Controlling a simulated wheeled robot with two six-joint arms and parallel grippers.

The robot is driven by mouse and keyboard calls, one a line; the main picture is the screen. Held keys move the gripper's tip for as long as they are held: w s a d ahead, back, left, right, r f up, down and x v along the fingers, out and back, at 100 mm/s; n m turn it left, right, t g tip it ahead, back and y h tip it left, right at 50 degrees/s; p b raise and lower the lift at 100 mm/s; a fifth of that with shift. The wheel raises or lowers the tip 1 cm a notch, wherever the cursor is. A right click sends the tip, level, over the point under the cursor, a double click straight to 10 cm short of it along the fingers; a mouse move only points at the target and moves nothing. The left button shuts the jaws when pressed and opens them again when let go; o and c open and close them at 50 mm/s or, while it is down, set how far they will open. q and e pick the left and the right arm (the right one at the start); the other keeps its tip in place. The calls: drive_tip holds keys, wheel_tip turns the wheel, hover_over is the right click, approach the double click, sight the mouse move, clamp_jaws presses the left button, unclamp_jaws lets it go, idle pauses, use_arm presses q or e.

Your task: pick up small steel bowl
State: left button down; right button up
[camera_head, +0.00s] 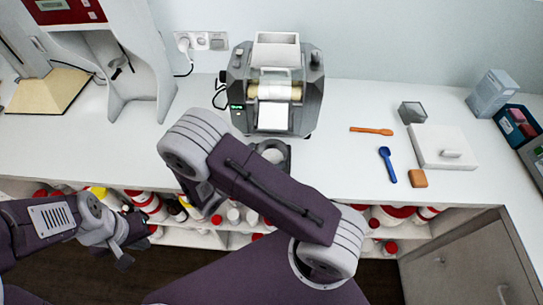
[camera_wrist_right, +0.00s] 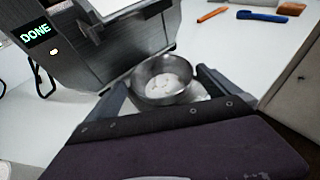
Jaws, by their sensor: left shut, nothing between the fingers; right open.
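The small steel bowl (camera_wrist_right: 165,70) stands upright on the counter in front of the mill, with a white substance in its bottom. In the head view the bowl (camera_head: 272,152) is partly hidden by my right arm. My right gripper (camera_wrist_right: 162,82) is open, with its fingers on either side of the bowl in the wrist view. I cannot tell whether they touch it. My left gripper (camera_head: 124,243) is shut and empty, low at the left in front of the shelves, away from the bowl.
The grey mill (camera_head: 240,100) stands behind the bowl; its display reads DONE in the wrist view. To the right lie an orange spatula (camera_head: 371,131), a blue spoon (camera_head: 387,163), a small grey container (camera_head: 411,112) and a white lidded slab (camera_head: 436,140). Bottles fill the shelf below.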

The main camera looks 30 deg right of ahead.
sight(281, 146)
drive_tip(key=p+x, duration=0.1)
drive_tip(key=x, duration=0.4)
drive_tip(key=shift+d+f, duration=0.1)
drive_tip(key=shift+f, duration=0.05)
drive_tip(key=c, duration=1.1)
